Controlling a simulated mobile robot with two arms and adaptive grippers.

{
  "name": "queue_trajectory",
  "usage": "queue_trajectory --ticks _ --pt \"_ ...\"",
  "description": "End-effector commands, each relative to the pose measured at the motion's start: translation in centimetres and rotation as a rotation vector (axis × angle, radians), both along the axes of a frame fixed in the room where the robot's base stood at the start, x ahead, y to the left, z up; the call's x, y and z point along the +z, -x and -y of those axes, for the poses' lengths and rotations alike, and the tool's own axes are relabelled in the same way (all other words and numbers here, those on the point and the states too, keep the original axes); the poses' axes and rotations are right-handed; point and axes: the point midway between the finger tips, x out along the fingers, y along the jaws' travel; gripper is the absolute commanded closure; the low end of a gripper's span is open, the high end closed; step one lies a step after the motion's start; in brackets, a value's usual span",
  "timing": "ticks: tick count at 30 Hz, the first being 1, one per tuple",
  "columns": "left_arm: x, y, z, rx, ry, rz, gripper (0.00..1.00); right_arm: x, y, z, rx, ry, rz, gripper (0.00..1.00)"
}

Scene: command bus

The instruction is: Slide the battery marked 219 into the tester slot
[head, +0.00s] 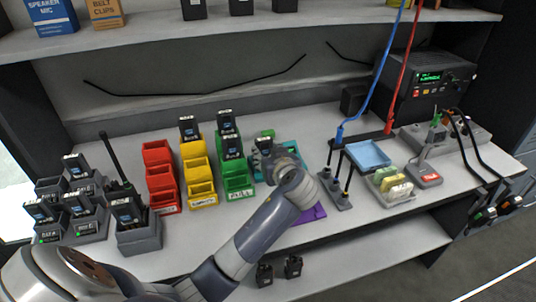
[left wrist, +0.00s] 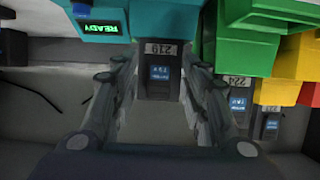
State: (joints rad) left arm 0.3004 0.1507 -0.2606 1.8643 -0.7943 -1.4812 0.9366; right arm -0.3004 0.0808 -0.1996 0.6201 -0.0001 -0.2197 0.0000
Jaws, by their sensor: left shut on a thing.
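The battery marked 219 (left wrist: 160,72) is a dark block with a white number label and a small blue panel. It shows upside down in the left wrist view, between the two fingers of my left gripper (left wrist: 158,112), which is shut on it. The battery (head: 263,146) is upright at the teal tester (head: 258,173). Its lower end meets the teal body (left wrist: 150,17) and is hidden there, so I cannot tell how deep it sits. A green READY display (left wrist: 101,29) is lit beside it. In the head view my left gripper (head: 276,157) covers much of the tester.
Green bins (head: 238,186), yellow bins (head: 202,190) and red bins (head: 163,190) stand left of the tester. A battery marked 224 (left wrist: 237,98) stands nearby. A purple mat (head: 309,213) lies in front, and a post rack (head: 336,195) and blue tray (head: 368,155) stand right.

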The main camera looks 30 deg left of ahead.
Motion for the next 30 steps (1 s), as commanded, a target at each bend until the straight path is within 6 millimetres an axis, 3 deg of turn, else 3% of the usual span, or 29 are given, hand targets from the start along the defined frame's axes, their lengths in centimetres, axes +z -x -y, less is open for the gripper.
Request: queue_trajectory --ticks 13,14,16,30 --pt "-0.51 0.0 0.0 0.0 -0.001 0.001 0.85 -0.32 -0.06 -0.02 0.0 0.0 0.0 0.71" --pt "-0.45 -0.01 -0.01 0.0 -0.001 0.001 0.52 -0.28 -0.05 -0.02 0.001 0.0 0.0 0.71" --pt "-0.46 0.0 0.0 0.0 0.0 0.0 0.36 -0.27 -0.05 -0.02 0.0 0.0 0.0 0.71" --pt "-0.15 0.53 0.71 -0.001 0.001 0.001 0.35 -0.28 -0.13 -0.02 0.001 0.0 0.001 0.71"
